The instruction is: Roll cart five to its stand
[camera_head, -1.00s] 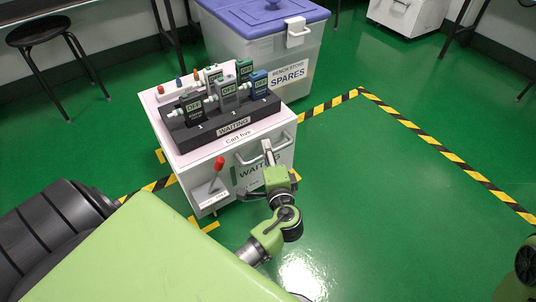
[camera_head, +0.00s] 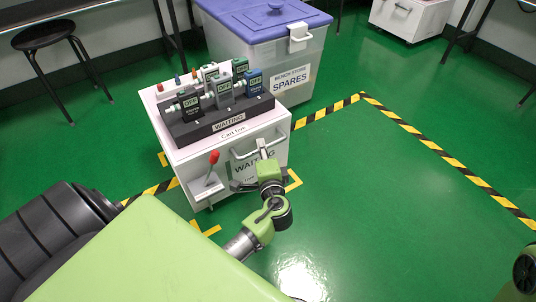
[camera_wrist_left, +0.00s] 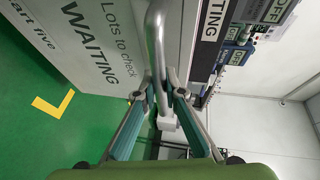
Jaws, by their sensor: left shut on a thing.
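Cart five (camera_head: 190,158) is a white cart with "Cart five" and "WAITING" on its front and a red-knobbed lever (camera_head: 214,158) at its front left. It also shows in the wrist view (camera_wrist_left: 75,28). My left gripper (camera_head: 262,147) is shut on the cart's metal front handle (camera_head: 247,150). In the wrist view its fingers (camera_wrist_left: 162,82) close around the handle bar (camera_wrist_left: 154,40). A dark rack (camera_head: 203,133) marked "WAITING" with several handheld testers (camera_head: 223,92) reading "OFF" stands on top. My right gripper is not in view.
A clear "SPARES" bin (camera_head: 255,62) with a purple lid stands close behind the cart. Black-yellow tape (camera_head: 430,147) edges open green floor to the right. Yellow corner marks (camera_head: 293,180) lie around the cart's base. A black stool (camera_head: 50,38) is at back left.

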